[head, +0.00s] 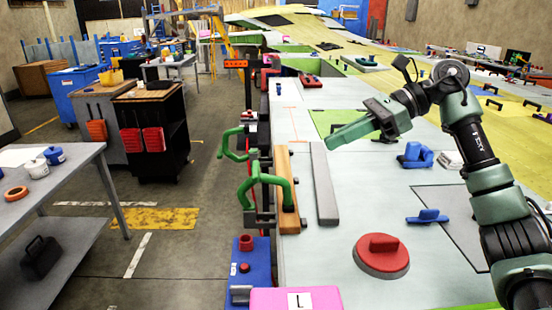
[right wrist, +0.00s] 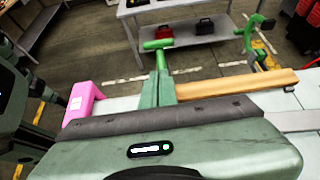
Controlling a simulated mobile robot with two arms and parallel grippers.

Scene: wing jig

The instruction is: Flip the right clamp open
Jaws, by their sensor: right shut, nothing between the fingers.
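Two green-handled clamps stand at the left edge of the jig table in the head view. The near clamp (head: 268,180) has its handle arched over a wooden strip (head: 287,214). The far clamp (head: 233,143) has its handle out over the aisle side. In the right wrist view, a green handle bar (right wrist: 157,44) shows beyond my fingertips and the other clamp (right wrist: 256,38) stands farther right. My right gripper (head: 332,141) is shut and empty, above the table to the right of the clamps. It also shows in the right wrist view (right wrist: 162,72). My left gripper is out of view.
A grey bar (head: 324,185) lies beside the wooden strip. A red round knob (head: 381,257), a blue handle (head: 428,216) and a pink block (head: 295,299) are near. A workbench (head: 95,160) stands left across the open aisle.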

